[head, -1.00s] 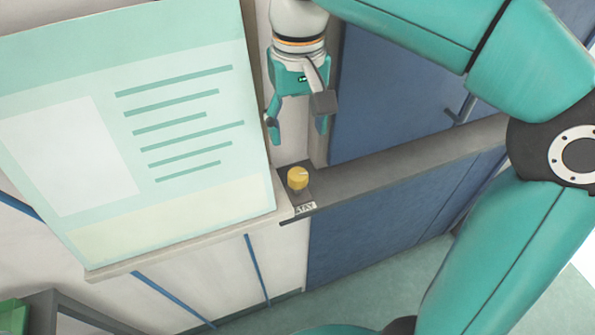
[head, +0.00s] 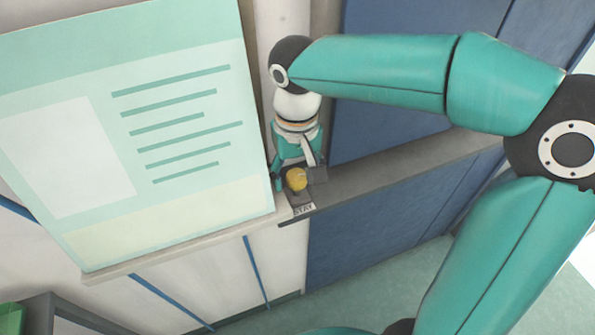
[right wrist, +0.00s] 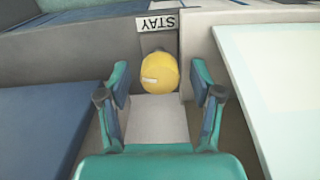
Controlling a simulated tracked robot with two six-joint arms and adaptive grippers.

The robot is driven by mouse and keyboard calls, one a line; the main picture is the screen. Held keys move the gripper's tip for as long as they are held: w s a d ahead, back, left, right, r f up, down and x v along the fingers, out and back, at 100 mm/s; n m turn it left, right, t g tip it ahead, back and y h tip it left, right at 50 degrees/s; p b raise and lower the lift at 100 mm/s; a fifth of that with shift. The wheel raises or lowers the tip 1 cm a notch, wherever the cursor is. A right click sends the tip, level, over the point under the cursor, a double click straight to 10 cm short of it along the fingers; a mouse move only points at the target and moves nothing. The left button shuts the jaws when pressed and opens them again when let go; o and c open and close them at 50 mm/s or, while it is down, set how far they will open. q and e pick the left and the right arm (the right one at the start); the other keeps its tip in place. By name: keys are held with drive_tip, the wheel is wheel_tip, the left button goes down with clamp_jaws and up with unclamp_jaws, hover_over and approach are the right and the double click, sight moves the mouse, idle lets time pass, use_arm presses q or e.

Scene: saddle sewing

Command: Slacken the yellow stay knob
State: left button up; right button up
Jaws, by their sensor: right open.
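The yellow stay knob (head: 296,179) sits on a small grey mount at the left end of the grey ledge. A STAY label (head: 304,209) is just in front of it. My right gripper (head: 298,178) is at the knob, with its fingers apart. In the right wrist view the knob (right wrist: 158,73) shows between the two open fingertips (right wrist: 159,82), with a gap visible on each side and a white mark on its face. The label (right wrist: 157,23) shows upside down there. My left gripper is not in view.
A large pale green board (head: 140,130) stands close on the left of the knob. The grey ledge (head: 400,167) runs off to the right, with blue panels (head: 390,220) below and behind it. A green box (head: 12,316) is at the lower left.

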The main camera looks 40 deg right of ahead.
sight(296, 175)
drive_tip(key=c, duration=1.1)
drive_tip(key=shift+n, duration=1.9)
drive_tip(key=shift+c, duration=0.2)
drive_tip(key=o, duration=1.1)
drive_tip(key=shift+o, duration=0.2)
drive_tip(key=shift+r, duration=0.1)
wheel_tip(296, 175, up, 12)
